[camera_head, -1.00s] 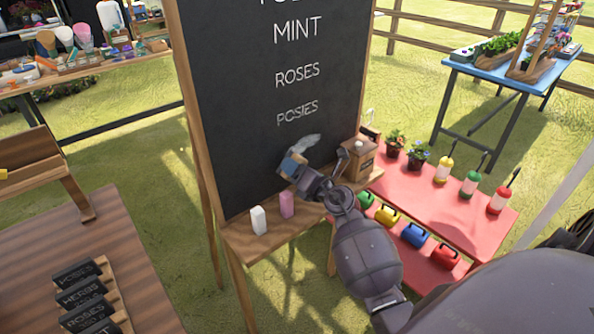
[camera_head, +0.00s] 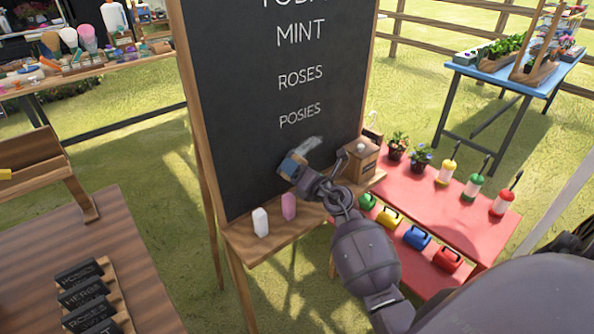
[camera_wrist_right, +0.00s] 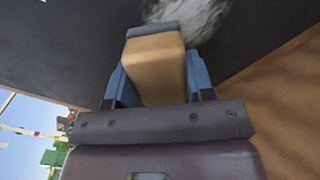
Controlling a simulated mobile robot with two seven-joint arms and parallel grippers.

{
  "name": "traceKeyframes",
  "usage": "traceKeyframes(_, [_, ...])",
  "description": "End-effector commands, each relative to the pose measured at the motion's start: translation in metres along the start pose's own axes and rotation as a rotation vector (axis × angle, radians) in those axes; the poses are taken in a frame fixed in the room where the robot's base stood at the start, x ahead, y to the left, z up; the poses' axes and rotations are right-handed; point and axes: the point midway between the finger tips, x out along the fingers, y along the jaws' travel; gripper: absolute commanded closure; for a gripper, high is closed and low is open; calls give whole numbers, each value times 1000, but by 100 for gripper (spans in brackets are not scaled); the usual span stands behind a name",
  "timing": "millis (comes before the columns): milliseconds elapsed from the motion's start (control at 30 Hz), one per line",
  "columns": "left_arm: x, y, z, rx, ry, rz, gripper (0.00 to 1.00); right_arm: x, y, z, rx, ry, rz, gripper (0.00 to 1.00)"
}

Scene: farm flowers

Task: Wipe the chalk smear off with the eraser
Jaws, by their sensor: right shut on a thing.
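The chalkboard (camera_head: 245,95) stands on a wooden easel and carries the words MINT, ROSES and POSIES. A pale grey chalk smear (camera_head: 312,144) lies low on the board, below POSIES. It also shows at the top of the right wrist view (camera_wrist_right: 200,18). My right gripper (camera_head: 297,172) is shut on the eraser, at the smear's lower left. In the right wrist view the eraser (camera_wrist_right: 155,68) has a tan wooden body and a dark grey pad toward the board, at the smear's edge. I cannot tell whether the pad touches the board. My left gripper is out of view.
On the easel ledge (camera_head: 245,246) stand a white chalk block (camera_head: 261,222), a pink one (camera_head: 289,206) and a wooden box (camera_head: 358,162). A red table (camera_head: 425,190) with flower pots and bottles is close by on the right. A brown table (camera_head: 130,235) is at left.

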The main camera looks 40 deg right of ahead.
Motion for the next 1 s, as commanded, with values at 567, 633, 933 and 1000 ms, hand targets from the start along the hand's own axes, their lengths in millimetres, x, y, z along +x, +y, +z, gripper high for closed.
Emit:
traceKeyframes(567, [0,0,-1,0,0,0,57,9,0,0,0,0,0,70])
traceKeyframes(633, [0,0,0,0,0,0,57,9,0,0,-1,0,0,70])
traceKeyframes(933, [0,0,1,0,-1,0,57,8,-12,11,-2,0,-1,70])
traceKeyframes(1000, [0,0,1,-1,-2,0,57,8,-16,15,-3,1,-2,70])
